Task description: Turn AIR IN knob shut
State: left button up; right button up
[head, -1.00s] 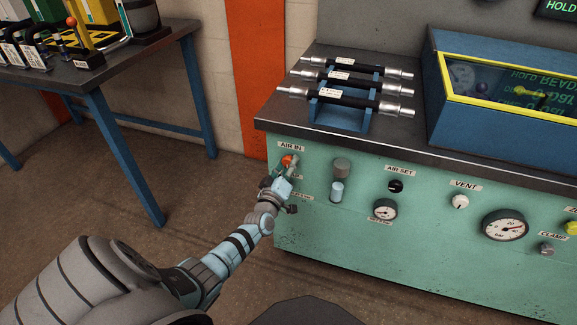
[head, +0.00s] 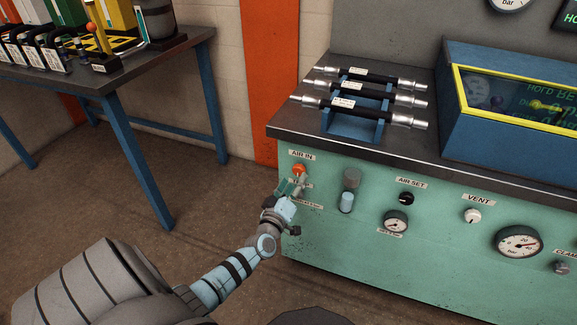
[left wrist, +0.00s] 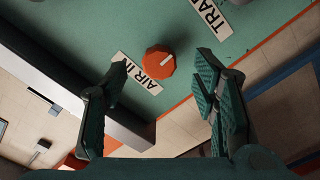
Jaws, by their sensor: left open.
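The AIR IN knob (head: 298,170) is orange and faceted, on the green panel under its AIR IN label (head: 302,155). In the left wrist view the knob (left wrist: 160,67) shows a pale pointer line on its face, beside the label (left wrist: 138,73). My left gripper (head: 292,187) is just below and in front of the knob in the head view. In the left wrist view the left gripper (left wrist: 160,92) is open, with its fingers well apart on either side of the knob and not touching it. My right gripper is not in view.
The panel also carries a clear filter bowl (head: 348,192), the AIR SET knob (head: 406,198), a small gauge (head: 395,222), the VENT knob (head: 472,215) and a larger gauge (head: 519,242). Hoses lie in a blue rack (head: 355,125) on the bench top (head: 290,117). A table (head: 150,70) stands left.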

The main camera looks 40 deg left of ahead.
pick_arm(q)
jog(key=v, duration=0.7)
jog(key=shift+s, duration=0.3)
jog(key=shift+d, duration=0.2)
jog(key=s+d+f+m+g+h, duration=0.25)
jog(key=s+f, duration=0.25)
jog(key=f, duration=0.4)
jog(key=s+d+f+m+g+h, duration=0.1)
jog(key=s+f+m+g, duration=0.3)
jog(key=f, duration=0.6)
jog(key=s+d+f+m+g+h, duration=0.1)
jog(key=s+d+f+m+g, duration=0.15)
jog(key=s+f, duration=0.5)
jog(key=s+d+f+m+g, duration=0.1)
jog(key=s+f+m+g, duration=0.15)
jog(key=s+f, duration=0.55)
jog(key=s+d+f+m+g, duration=0.1)
jog(key=s+f+m+g, duration=0.2)
jog(key=s, duration=0.8)
jog(key=s+d+r+n+g+p, duration=0.1)
jog(key=s+d+r+p, duration=0.2)
jog(key=r+p, duration=0.8)
jog(key=shift+s+r+p, duration=0.25)
jog(key=shift+r+p, duration=0.05)
jog(key=shift+p, duration=0.35)
